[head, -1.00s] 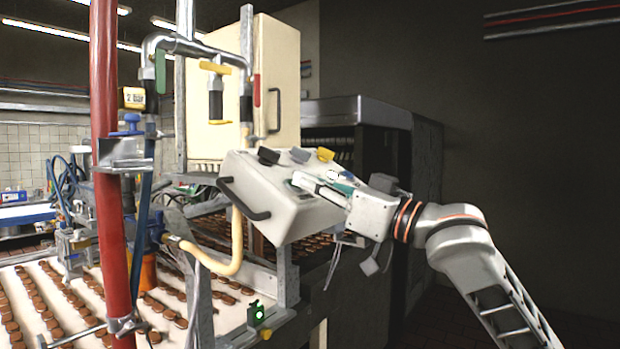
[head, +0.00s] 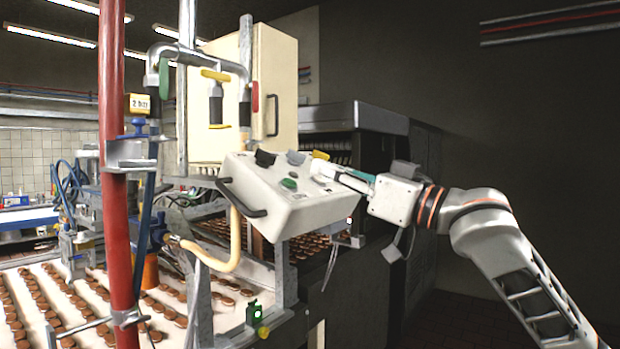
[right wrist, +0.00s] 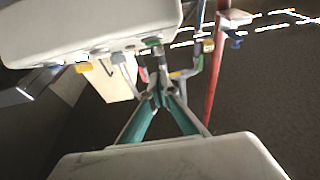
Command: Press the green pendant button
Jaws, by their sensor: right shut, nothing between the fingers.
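The white pendant box (head: 300,210) stands tilted in the middle of the head view, with a black handle at its left. The green button (head: 288,184) is a small oval on its sloping top face and is uncovered. My right gripper (head: 318,169) comes in from the right, with its fingertips over the right part of the top face, right of the green button and apart from it. The fingers are shut and empty. In the right wrist view the shut fingertips (right wrist: 161,92) show below the pendant box (right wrist: 90,25). My left gripper is not in view.
Black, grey and yellow (head: 320,155) knobs line the pendant's back edge. A red pole (head: 115,200) and a pale hose (head: 215,262) stand left of it. A conveyor (head: 225,318) with rows of brown biscuits lies below. Dark floor is free at the right.

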